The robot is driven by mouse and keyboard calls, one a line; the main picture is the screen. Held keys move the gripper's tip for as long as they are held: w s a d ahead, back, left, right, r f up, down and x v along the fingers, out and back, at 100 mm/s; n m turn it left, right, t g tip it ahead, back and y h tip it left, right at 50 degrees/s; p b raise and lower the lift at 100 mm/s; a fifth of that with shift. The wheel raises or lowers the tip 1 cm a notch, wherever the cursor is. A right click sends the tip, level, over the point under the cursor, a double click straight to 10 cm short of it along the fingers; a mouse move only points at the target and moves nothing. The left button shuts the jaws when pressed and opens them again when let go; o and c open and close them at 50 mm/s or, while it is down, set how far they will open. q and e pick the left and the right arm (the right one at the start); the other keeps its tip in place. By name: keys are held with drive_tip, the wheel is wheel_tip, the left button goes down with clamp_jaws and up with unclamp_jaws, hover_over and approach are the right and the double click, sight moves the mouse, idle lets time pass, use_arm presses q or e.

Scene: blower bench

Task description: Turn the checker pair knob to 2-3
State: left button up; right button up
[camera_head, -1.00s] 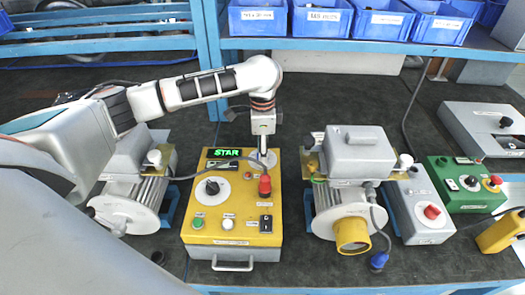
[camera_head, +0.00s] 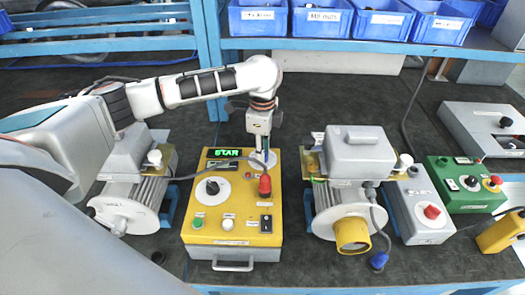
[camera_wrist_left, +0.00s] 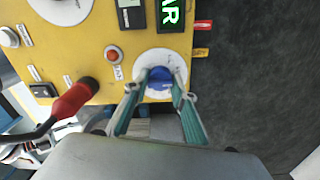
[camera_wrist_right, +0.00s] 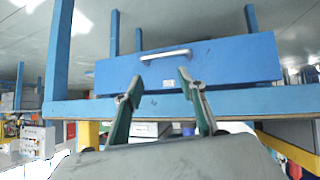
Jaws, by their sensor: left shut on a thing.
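The yellow checker box (camera_head: 235,235) sits on the bench, with a green lit display reading "STAR" (camera_head: 227,153). In the left wrist view a blue knob (camera_wrist_left: 160,77) sits on a white round dial (camera_wrist_left: 150,60) beside the display. My left gripper (camera_wrist_left: 157,88) points down at this knob, its fingers closed around it. In the head view the left gripper (camera_head: 262,157) covers most of this dial at the box's back right. The knob's pointing direction and dial marks are too small to read. My right gripper (camera_wrist_right: 153,85) is open and empty, away from the box.
A red plug-like part (camera_head: 265,185) and a black knob (camera_head: 212,187) are on the same panel. Motors stand left (camera_head: 128,200) and right (camera_head: 345,215) of the box. Blue bins (camera_head: 258,18) line the back shelf.

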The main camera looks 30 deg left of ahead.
use_arm(q)
drive_tip(key=shift+m, duration=1.9)
drive_tip(key=o, duration=1.1)
wheel_tip(320, 180, up, 12)
